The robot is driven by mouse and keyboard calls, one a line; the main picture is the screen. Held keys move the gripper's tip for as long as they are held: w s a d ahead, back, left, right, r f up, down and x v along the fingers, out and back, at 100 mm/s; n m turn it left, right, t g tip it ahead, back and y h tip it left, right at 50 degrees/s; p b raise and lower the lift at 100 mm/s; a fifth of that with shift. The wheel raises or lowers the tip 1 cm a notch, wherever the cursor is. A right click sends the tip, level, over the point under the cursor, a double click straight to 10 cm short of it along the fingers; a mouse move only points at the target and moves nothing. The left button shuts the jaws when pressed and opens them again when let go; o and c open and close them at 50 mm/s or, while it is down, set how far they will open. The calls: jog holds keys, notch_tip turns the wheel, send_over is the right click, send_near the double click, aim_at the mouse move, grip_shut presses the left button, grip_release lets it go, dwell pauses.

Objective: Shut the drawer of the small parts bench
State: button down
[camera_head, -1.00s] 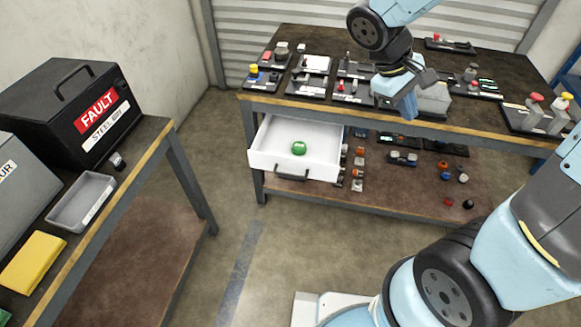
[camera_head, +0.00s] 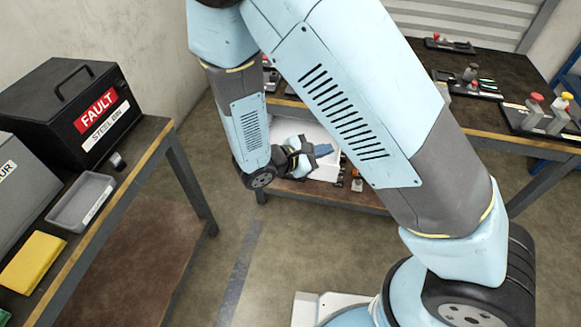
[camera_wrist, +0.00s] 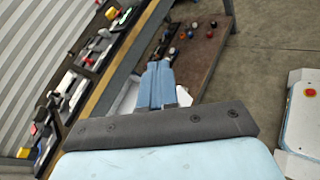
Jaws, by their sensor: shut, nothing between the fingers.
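The bench drawer (camera_head: 324,171) is white and stands out under the left part of the bench top in the head view. Most of it, with its front handle, is hidden behind my arm. My gripper (camera_head: 325,149) is in front of or over the drawer in the head view, its blue fingers pointing right. The fingers are shut and empty. In the wrist view my gripper (camera_wrist: 158,75) shows its fingers together, with a white part of the drawer (camera_wrist: 127,98) beside and behind them. I cannot tell whether the fingers touch the drawer.
A side table at the left holds a black FAULT box (camera_head: 70,110), a grey tray (camera_head: 82,200) and a yellow cloth (camera_head: 32,262). Floor between the side table and the bench is clear.

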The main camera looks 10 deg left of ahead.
jog(key=s+a+f+n+t+y, duration=0.4)
jog(key=a+f+n+y, duration=0.1)
jog(key=f+n, duration=0.25)
jog(key=s+a+f+n+t+y, duration=0.3)
jog(key=a+f+n+t+y, duration=0.25)
jog(key=f, duration=0.35)
jog(key=shift+n+g+h, duration=0.4)
jog(key=shift+g+h, duration=0.05)
jog(key=w, duration=0.9)
jog(key=w+d, duration=0.1)
jog(key=w, duration=0.3)
jog(key=shift+w+r, duration=0.1)
jog(key=shift+w, duration=0.1)
jog(key=shift+w+a, duration=0.1)
